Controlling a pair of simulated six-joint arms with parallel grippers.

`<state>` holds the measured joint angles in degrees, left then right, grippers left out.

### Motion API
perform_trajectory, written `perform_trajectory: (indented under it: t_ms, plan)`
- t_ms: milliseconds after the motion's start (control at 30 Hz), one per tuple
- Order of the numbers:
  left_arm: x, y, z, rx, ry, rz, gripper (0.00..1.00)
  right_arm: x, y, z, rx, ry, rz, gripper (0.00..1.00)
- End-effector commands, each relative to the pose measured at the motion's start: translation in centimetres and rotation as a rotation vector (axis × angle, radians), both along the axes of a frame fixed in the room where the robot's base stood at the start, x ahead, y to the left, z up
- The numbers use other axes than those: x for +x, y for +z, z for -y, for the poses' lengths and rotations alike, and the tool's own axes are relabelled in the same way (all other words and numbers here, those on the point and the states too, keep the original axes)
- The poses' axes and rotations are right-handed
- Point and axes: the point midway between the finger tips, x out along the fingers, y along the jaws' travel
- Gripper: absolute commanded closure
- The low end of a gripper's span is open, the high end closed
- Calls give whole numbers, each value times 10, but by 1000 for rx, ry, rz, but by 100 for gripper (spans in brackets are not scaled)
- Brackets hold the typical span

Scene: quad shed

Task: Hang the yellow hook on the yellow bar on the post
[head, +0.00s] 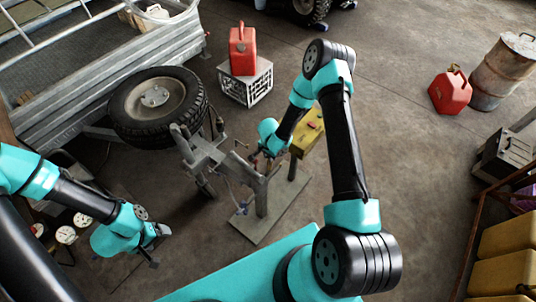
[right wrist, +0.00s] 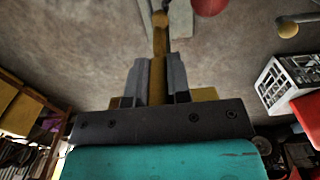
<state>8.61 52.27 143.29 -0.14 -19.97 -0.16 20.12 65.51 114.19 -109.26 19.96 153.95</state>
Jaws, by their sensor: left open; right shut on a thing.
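My right gripper (right wrist: 160,82) is shut on the yellow hook (right wrist: 159,42), whose narrow shank sticks out between the fingers to a rounded end. In the head view my right gripper (head: 258,154) is beside the upper part of the grey post (head: 262,198); the hook is too small to make out there. A bar with a yellowish knob (right wrist: 288,29) shows at the upper right of the right wrist view, apart from the hook; it looks like the yellow bar. A red rounded end (right wrist: 209,5) is nearer, at the top edge. My left gripper (head: 152,246) is open and empty, away from the post.
A yellow box-topped stand (head: 308,130) is right beside my right forearm. The trailer coupling (head: 205,150) and spare wheel (head: 155,105) are left of the post. A red can (head: 242,50) stands on a crate (head: 246,84) behind.

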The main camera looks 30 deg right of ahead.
Motion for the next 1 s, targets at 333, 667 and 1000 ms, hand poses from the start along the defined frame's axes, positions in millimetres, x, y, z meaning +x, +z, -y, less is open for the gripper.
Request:
perform_trajectory:
  t_ms: [333, 667, 1000]
  plan:
    - [0, 0, 0, 0, 0, 0, 24, 0, 0, 0, 0, 0, 0, 100]
    - [0, 0, 0, 0, 0, 0, 24, 6, -6, 1, -3, 88, -2, 100]
    - [0, 0, 0, 0, 0, 0, 24, 24, -23, 6, -8, 393, -7, 100]
